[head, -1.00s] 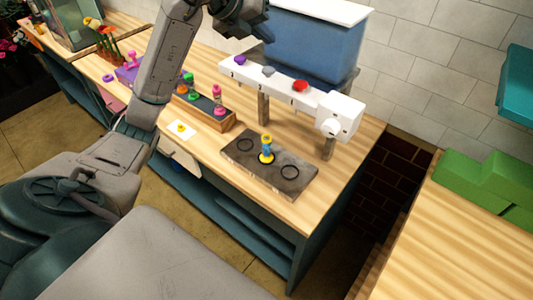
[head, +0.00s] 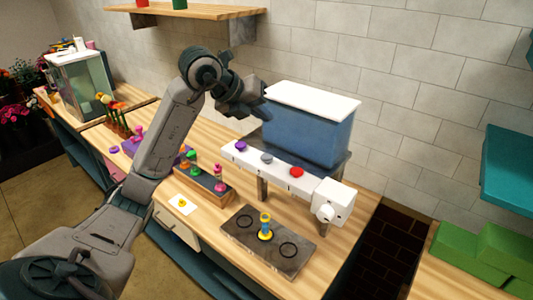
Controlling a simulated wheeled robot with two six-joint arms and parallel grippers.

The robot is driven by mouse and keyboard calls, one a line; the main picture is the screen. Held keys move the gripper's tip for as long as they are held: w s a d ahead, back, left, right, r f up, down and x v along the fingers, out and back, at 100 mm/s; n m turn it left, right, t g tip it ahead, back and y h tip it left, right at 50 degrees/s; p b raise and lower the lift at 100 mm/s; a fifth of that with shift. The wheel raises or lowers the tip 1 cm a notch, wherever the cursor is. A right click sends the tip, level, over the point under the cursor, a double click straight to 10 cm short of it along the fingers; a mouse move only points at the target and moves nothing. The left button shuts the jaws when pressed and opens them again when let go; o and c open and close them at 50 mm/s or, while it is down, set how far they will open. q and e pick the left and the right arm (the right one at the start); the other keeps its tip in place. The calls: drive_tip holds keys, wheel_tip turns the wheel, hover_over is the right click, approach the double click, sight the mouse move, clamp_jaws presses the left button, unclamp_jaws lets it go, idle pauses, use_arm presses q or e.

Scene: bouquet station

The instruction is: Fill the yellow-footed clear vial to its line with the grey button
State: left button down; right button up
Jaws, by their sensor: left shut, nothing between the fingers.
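The yellow-footed vial (head: 265,222) stands upright on the middle ring of a dark mat (head: 240,248), below the dispenser. Its body looks bluish with a yellow top. It is too small for me to read its line or level. The white dispenser bar (head: 277,166) carries a purple button (head: 241,146), the grey button (head: 266,157) in the middle and a red button (head: 297,172). My left gripper (head: 264,112) is shut and empty, above and behind the bar near the purple and grey buttons, in front of the blue tank. My right gripper is not in view.
A blue tank (head: 305,135) with a white lid stands behind the bar. A rack (head: 208,187) of coloured vials and a white card (head: 183,204) with a yellow piece lie left of the mat. Green blocks (head: 470,255) are at right. A wooden shelf (head: 190,10) hangs above.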

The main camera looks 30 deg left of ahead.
use_arm(q)
drive_tip(key=shift+f, duration=0.15)
hover_over(263, 158)
wheel_tip(263, 158, down, 6)
drive_tip(key=shift+r, duration=0.1)
drive_tip(key=shift+f+b, duration=0.75)
drive_tip(key=shift+f, duration=0.05)
drive_tip(key=shift+w+f+b, duration=0.1)
drive_tip(key=shift+f+b, duration=0.4)
drive_tip(key=shift+f, duration=0.15)
idle(1.0)
drive_tip(key=shift+f+b, duration=0.35)
drive_tip(key=shift+b, duration=0.1)
